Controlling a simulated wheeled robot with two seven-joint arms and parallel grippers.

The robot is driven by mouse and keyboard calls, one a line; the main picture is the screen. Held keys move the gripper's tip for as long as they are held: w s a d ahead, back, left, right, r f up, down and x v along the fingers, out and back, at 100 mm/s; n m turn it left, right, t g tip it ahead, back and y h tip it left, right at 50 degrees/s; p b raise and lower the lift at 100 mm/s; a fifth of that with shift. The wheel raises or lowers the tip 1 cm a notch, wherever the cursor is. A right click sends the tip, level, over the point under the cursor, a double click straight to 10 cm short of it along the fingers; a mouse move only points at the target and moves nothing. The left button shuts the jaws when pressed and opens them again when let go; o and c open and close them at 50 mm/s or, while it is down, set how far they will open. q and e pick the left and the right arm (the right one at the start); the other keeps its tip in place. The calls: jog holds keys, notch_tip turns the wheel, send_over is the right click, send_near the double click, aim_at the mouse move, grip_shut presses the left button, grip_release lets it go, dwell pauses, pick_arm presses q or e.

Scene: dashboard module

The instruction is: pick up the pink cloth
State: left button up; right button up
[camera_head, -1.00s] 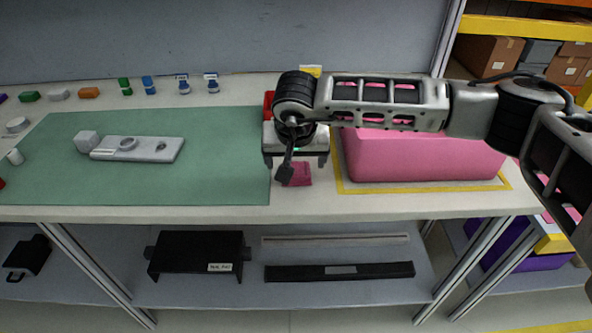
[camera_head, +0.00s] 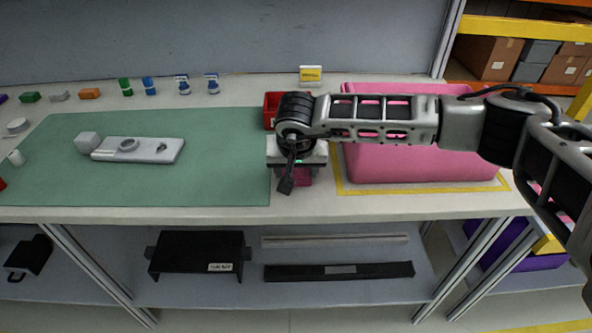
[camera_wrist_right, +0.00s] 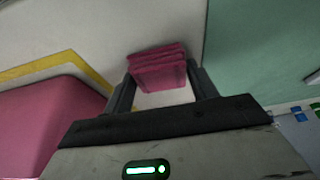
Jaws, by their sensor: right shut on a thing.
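The pink cloth (camera_head: 303,177) is a small folded stack on the white table strip between the green mat and the pink bin. In the head view my right gripper partly covers it from above. In the right wrist view the folded cloth (camera_wrist_right: 158,68) lies between the two fingers, and my right gripper (camera_wrist_right: 160,85) is shut on it. In the head view the right gripper (camera_head: 296,178) points down at the table. Whether the cloth is clear of the table is hard to tell. My left gripper is in neither view.
A large pink bin (camera_head: 420,162) stands right of the gripper inside a yellow outline. A red box (camera_head: 271,110) is behind the gripper. A grey module (camera_head: 150,150) lies on the green mat (camera_head: 60,185). The mat's right part is clear.

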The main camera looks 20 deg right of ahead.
aim_at(296, 172)
jog(key=shift+r, duration=0.5)
notch_tip(296, 172, up, 3)
jog(key=shift+s+a+f+b, duration=0.1)
jog(key=shift+s+f+b, duration=0.1)
jog(key=shift+b, duration=0.3)
jog(key=s+a+r+b, duration=0.2)
jog(key=s+a+r, duration=0.2)
jog(key=s+r, duration=0.5)
jog(key=s, duration=0.4)
jog(key=shift+r, duration=0.2)
jog(key=shift+o, duration=0.5)
